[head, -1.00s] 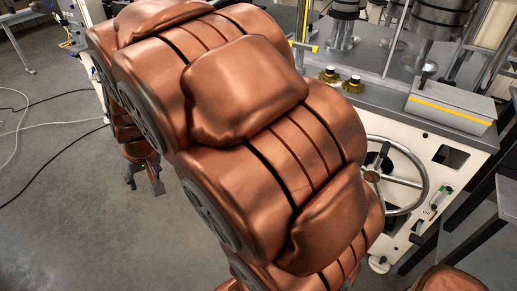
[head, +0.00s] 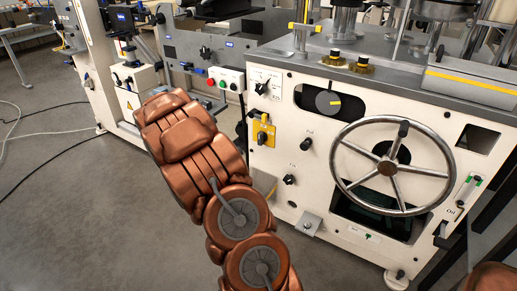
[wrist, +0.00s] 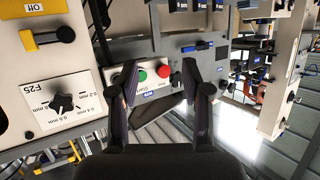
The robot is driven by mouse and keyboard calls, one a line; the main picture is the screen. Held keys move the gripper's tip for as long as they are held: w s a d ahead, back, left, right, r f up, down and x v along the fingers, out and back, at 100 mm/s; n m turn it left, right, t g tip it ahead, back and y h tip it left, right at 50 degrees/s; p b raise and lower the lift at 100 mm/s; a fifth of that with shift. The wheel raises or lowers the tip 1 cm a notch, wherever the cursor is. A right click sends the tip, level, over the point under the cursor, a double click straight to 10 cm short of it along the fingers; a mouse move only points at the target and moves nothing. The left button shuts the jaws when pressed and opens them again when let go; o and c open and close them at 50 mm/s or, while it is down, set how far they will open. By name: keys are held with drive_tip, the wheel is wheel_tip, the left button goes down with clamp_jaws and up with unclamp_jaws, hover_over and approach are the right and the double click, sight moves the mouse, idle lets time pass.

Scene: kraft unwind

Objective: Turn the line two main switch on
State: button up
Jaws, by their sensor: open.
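A switch on a yellow plate (head: 263,131) sits at the left edge of the cream machine front in the head view. In the wrist view its yellow plate (wrist: 24,40) is at the upper left, with a dark handle (wrist: 60,35) and a label reading Off. I cannot read a line number on it, nor tell its exact handle setting. My gripper (wrist: 159,66) is open and empty in the wrist view, to the right of this switch and apart from it. In the head view my gripper is hidden behind my arm.
A push-button box (head: 226,80) with red and green buttons lies ahead of my fingers and in the wrist view (wrist: 148,75). A thickness dial (wrist: 62,102) is beside the yellow switch. A large handwheel (head: 388,168) sticks out at right. Open floor (head: 60,220) lies at left.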

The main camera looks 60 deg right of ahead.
drive_tip(key=s+d+f+m+g+h+b, duration=0.3)
drive_tip(key=s+d+f+h+b, duration=0.15)
drive_tip(key=d+f, duration=0.5)
drive_tip(key=m+g+h+b, duration=0.2)
drive_tip(key=g+b, duration=0.2)
approach(259, 137)
drive_tip(key=d, duration=0.3)
drive_tip(key=shift+y, duration=0.25)
drive_tip(key=d, duration=0.2)
drive_tip(key=d+b, duration=0.1)
drive_tip(key=d, duration=0.2)
drive_tip(key=shift+w+d+r, duration=0.1)
drive_tip(key=shift+d+r, duration=0.1)
drive_tip(key=shift+d, duration=0.1)
drive_tip(key=shift+d+r, duration=0.1)
drive_tip(key=shift+d, duration=0.5)
drive_tip(key=shift+c, duration=0.4)
clamp_jaws()
drive_tip(key=shift+a, duration=0.1)
